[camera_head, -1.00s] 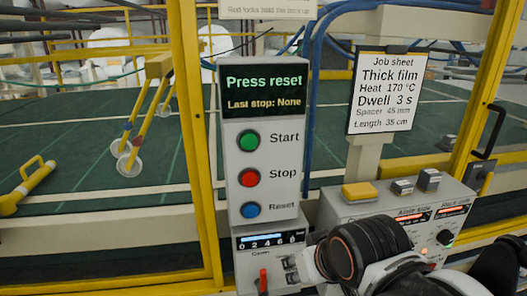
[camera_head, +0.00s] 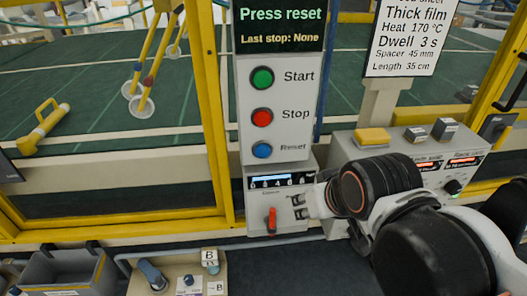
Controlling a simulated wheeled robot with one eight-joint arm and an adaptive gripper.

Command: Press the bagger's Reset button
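The bagger's control panel (camera_head: 243,110) stands upright in the centre of the head view. Its dark screen (camera_head: 281,28) reads "Press reset" and "Last stop: None". Below it are the green Start button (camera_head: 262,78), the red Stop button (camera_head: 262,117) and the blue Reset button (camera_head: 262,150), lowest of the three. My gripper (camera_head: 299,206) is below and right of the Reset button, in front of the lower box with the gauge. Its two small fingers look apart, with nothing visible between them. It does not appear to touch the button.
A red lever (camera_head: 272,220) is on the lower box, close left of my gripper. A console (camera_head: 411,148) with a yellow button and lit displays stands right, partly behind my arm. Yellow frame posts (camera_head: 208,95) flank the panel. A grey bin (camera_head: 62,270) and a switch box (camera_head: 178,276) are lower left.

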